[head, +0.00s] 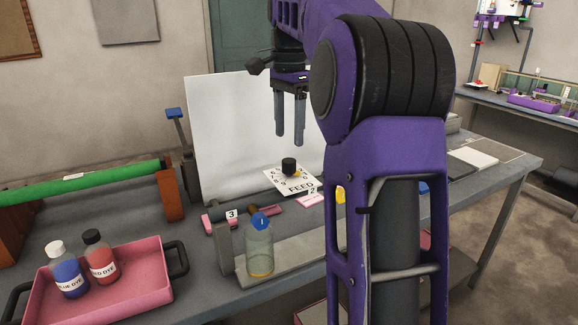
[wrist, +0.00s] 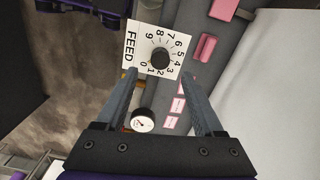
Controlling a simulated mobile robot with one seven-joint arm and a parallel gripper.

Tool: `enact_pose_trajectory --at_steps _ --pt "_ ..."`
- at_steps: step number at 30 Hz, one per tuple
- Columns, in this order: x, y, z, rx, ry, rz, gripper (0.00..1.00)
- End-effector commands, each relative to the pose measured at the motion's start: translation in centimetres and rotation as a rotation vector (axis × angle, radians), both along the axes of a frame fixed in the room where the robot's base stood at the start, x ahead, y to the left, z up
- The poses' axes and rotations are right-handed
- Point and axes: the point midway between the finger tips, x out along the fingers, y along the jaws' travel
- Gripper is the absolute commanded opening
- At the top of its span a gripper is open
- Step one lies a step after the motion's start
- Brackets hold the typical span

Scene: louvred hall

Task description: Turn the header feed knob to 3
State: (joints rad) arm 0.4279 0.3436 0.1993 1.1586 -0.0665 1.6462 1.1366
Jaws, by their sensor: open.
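The black feed knob (head: 289,165) stands on a white dial plate (head: 306,187) marked FEED, on the bench in front of a white panel. The wrist view shows the knob (wrist: 160,58) from above, with digits 0 to 9 around it on the plate (wrist: 143,34). I cannot clearly read which digit its pointer faces. My gripper (head: 289,140) is open and points down above the knob, apart from it. In the wrist view, the fingertips of my gripper (wrist: 160,75) appear to either side of the knob, with nothing between them.
A clear bottle with a blue cap (head: 260,250) stands near the bench's front. A pink tray (head: 140,290) holds blue and red dye bottles at left, below a green roller (head: 80,185). The white panel (head: 235,130) rises behind. A round gauge (wrist: 143,120) sits near the plate.

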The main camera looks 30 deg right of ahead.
Motion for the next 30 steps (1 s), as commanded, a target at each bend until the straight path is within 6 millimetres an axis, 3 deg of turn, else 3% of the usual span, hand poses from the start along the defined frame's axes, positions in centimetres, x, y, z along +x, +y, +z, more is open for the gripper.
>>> enact_pose_trajectory --at_steps 3,9,23,30 --pt "-0.1 0.0 -2.9 0.001 0.002 0.000 0.69" --pt "0.0 0.0 -5.7 0.000 0.000 0.001 0.69" --pt "0.0 0.0 -6.8 -0.001 -0.001 0.001 0.69" --pt "0.0 0.0 -6.8 -0.001 -0.001 0.001 0.26"
